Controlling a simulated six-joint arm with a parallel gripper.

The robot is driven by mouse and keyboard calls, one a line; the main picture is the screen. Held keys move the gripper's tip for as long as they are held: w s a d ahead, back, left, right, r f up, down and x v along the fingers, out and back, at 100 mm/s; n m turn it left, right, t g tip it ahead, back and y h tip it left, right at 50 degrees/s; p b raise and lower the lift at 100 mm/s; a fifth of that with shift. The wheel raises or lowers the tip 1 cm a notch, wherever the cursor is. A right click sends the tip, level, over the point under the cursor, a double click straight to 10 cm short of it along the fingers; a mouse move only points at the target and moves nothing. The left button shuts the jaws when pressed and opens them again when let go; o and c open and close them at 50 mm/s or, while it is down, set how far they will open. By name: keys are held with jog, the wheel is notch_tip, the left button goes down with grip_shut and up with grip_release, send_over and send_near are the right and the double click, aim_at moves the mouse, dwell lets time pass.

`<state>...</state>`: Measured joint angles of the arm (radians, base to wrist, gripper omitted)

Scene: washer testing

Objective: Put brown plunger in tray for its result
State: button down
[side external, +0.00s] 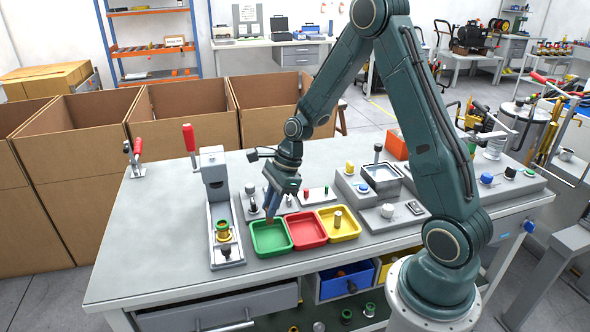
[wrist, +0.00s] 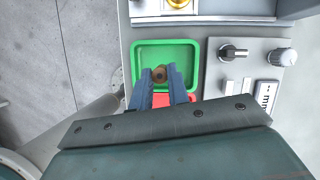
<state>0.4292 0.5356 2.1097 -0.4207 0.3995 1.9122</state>
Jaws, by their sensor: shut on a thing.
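My gripper (side external: 269,206) points down over the green tray (side external: 258,253), at its back right part in the side view. It is shut on the brown plunger (wrist: 161,75), which shows between the two blue fingers in the wrist view. I cannot tell whether the plunger touches the tray floor. The green tray (wrist: 198,50) looks otherwise empty. The red tray (side external: 306,230) is beside it and looks empty. The yellow tray (side external: 351,234) is right of that and has a tan cylindrical part (side external: 338,219) standing in it.
A test fixture with a red-handled lever (side external: 189,138) and a green-and-brass part (side external: 223,230) stands just left of the green tray. Grey blocks with small parts and a square basin (side external: 381,175) are behind and right.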

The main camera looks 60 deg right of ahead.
aim_at(272, 222)
jog(key=shift+f, duration=3)
jog(key=shift+f, duration=0.1)
jog(key=c, duration=1.3)
grip_release()
jog(key=shift+c, duration=0.2)
jog(key=v, duration=1.2)
